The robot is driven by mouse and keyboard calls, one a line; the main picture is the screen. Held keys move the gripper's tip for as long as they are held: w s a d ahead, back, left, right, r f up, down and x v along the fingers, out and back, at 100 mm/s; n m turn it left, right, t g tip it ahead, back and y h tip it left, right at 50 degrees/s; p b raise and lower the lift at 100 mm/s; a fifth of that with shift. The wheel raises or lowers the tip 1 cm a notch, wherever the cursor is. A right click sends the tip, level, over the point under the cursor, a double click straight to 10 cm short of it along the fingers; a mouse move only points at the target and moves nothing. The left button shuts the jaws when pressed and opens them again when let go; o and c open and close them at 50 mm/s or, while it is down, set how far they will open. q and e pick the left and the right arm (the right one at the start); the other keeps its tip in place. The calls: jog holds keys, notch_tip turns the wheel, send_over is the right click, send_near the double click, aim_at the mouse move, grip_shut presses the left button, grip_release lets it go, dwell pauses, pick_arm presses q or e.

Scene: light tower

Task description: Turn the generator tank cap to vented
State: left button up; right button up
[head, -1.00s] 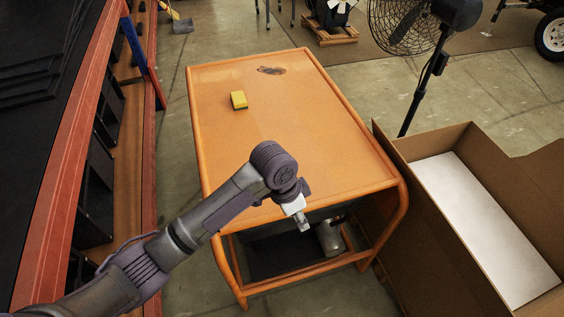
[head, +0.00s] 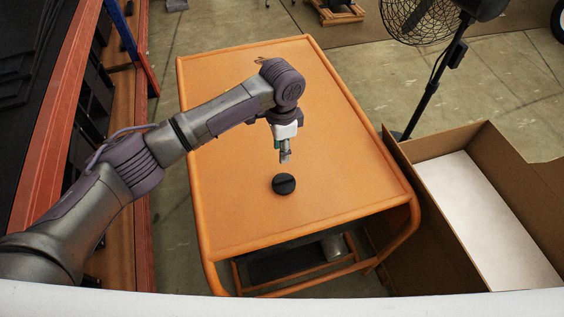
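A round black cap (head: 284,184) with a raised bar across its top lies on the orange cart top (head: 330,195), near its front. It looks like the tank cap, but no vent marking can be read. My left gripper (head: 286,158) points down just above and beyond the cap in the picture, apart from it as far as I can tell. Its narrow fingers are seen close together, and I cannot tell whether they are open or shut. No generator is clearly seen in this view. My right gripper is not in view.
An open cardboard box (head: 480,210) with a white panel stands right of the cart. A black pedestal fan (head: 440,60) is behind it. A red-edged rack (head: 65,110) runs along the left. The right half of the cart top is clear.

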pick_arm(q)
send_over(282, 180)
notch_tip(282, 180, down, 6)
jog(key=shift+s+f+p, duration=0.15)
jog(key=shift+f+p, duration=0.05)
jog(key=shift+p, duration=0.25)
notch_tip(282, 180, down, 7)
jog(key=shift+r, duration=0.1)
jog(key=shift+c, duration=0.8)
grip_shut()
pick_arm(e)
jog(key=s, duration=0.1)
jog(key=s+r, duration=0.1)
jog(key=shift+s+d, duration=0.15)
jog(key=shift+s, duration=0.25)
